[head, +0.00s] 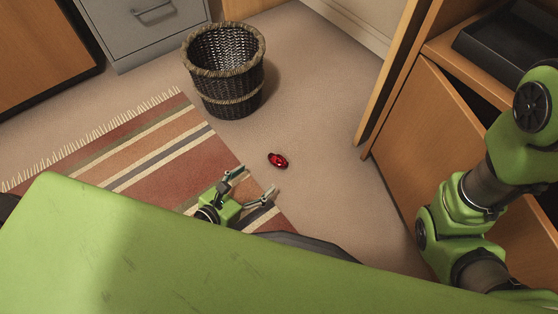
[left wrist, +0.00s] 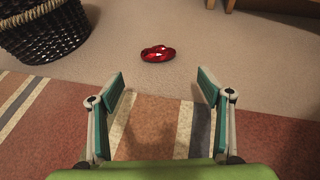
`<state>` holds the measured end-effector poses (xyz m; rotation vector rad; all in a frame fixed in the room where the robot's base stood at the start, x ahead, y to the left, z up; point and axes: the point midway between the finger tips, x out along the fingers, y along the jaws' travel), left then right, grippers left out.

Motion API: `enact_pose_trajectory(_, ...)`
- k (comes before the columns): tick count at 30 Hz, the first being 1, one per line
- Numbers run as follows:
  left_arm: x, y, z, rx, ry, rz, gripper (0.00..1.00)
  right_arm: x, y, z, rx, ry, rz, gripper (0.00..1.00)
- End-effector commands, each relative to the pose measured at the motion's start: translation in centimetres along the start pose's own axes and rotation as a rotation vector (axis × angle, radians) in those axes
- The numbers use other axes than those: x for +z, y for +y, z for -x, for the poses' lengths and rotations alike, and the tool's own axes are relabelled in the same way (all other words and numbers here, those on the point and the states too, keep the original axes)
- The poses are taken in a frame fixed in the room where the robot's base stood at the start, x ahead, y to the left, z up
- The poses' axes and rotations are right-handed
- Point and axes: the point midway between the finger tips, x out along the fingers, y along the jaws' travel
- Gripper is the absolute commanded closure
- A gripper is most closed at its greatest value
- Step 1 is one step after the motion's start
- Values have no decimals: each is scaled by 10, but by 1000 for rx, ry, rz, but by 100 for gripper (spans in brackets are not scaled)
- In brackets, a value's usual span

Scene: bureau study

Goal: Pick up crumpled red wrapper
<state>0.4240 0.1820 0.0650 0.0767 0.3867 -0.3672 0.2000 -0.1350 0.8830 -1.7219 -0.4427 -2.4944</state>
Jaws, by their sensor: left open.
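The crumpled red wrapper (head: 278,160) lies on the bare carpet, just past the edge of the striped rug. It also shows in the left wrist view (left wrist: 157,53), ahead of the fingers and roughly centred between them. My left gripper (head: 252,184) is open and empty, low over the rug's edge, a short way from the wrapper and not touching it. In the left wrist view its two fingers (left wrist: 160,90) are spread wide with only rug between them. My right gripper is out of view; only part of the right arm shows at the right.
A dark wicker basket (head: 224,75) stands behind the wrapper to the left. A wooden cabinet with an open door (head: 436,140) is at the right, beside my right arm. A grey filing cabinet (head: 146,30) stands at the back. The carpet around the wrapper is clear.

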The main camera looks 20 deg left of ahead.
Motion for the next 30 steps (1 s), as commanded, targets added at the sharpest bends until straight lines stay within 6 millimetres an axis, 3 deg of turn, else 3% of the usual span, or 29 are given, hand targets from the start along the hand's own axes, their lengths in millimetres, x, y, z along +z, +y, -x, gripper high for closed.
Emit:
enact_pose_trajectory(1,0,1,-13,4,-4,4,29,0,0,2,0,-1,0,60)
enact_pose_trajectory(6,0,1,-42,3,-2,5,29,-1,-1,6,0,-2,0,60)
enact_pose_trajectory(14,-2,2,-62,2,-1,5,29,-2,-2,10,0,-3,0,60)
enact_pose_trajectory(21,-4,4,-97,3,-2,6,29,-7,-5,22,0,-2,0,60)
enact_pose_trajectory(30,-3,4,-105,1,1,5,29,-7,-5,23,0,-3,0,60)
